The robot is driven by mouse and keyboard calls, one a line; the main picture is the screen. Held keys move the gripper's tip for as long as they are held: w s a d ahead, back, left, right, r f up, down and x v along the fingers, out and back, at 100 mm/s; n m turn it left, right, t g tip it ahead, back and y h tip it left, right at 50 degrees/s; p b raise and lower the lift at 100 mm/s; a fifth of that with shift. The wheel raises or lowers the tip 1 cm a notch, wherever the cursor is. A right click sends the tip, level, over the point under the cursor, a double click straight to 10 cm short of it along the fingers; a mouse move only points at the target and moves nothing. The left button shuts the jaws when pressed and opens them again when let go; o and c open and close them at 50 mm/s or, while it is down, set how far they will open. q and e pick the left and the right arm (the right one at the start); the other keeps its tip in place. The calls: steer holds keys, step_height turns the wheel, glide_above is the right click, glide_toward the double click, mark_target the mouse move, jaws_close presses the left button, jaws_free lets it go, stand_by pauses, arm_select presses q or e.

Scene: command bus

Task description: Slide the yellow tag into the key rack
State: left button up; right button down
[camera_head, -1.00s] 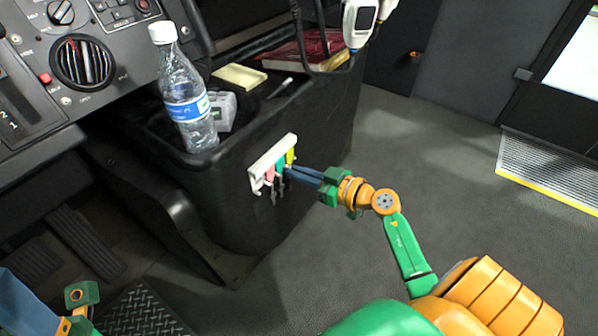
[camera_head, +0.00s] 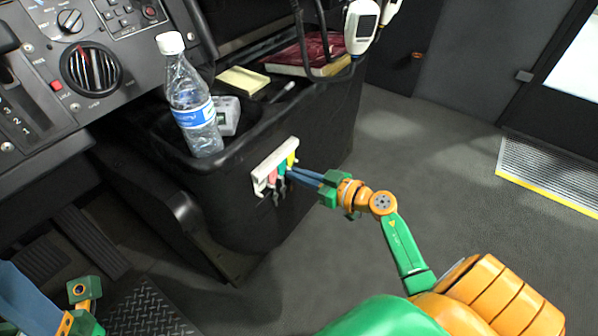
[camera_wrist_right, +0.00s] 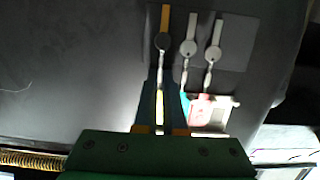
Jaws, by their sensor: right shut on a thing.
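The pale key rack (camera_head: 264,177) is on the side of the black console. The yellow tag (camera_head: 291,159) shows at the rack's right end, beside a green tag (camera_head: 281,169) and a pink tag (camera_head: 271,177). My right gripper (camera_head: 293,173) is shut on the yellow tag; in the right wrist view the tag (camera_wrist_right: 159,108) is a thin strip between the fingers. The rack (camera_wrist_right: 222,112) is close to the right there. How deep the tag sits in the rack is unclear. My left gripper (camera_head: 84,290) is at the lower left, its fingers not clear.
A water bottle (camera_head: 194,110), a yellow notepad (camera_head: 242,80) and a red book (camera_head: 310,55) are on the console. A dark key (camera_wrist_right: 162,42) and two silver keys (camera_wrist_right: 188,47) (camera_wrist_right: 213,53) hang by the rack.

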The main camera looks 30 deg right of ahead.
steer(key=c, duration=0.9)
jaws_free()
steer(key=shift+f+p+v, duration=0.15)
steer(key=shift+p+v, duration=0.05)
steer(key=shift+v, duration=0.5)
steer(key=shift+f+p+v, duration=0.15)
steer(key=shift+p+v, duration=0.05)
steer(key=shift+v, duration=0.5)
steer(key=p+v, duration=0.1)
steer(key=v, duration=0.2)
steer(key=f+p+v, duration=0.1)
steer(key=v, duration=0.3)
steer(key=shift+s+d+f, duration=0.1)
steer(key=shift+f, duration=0.15)
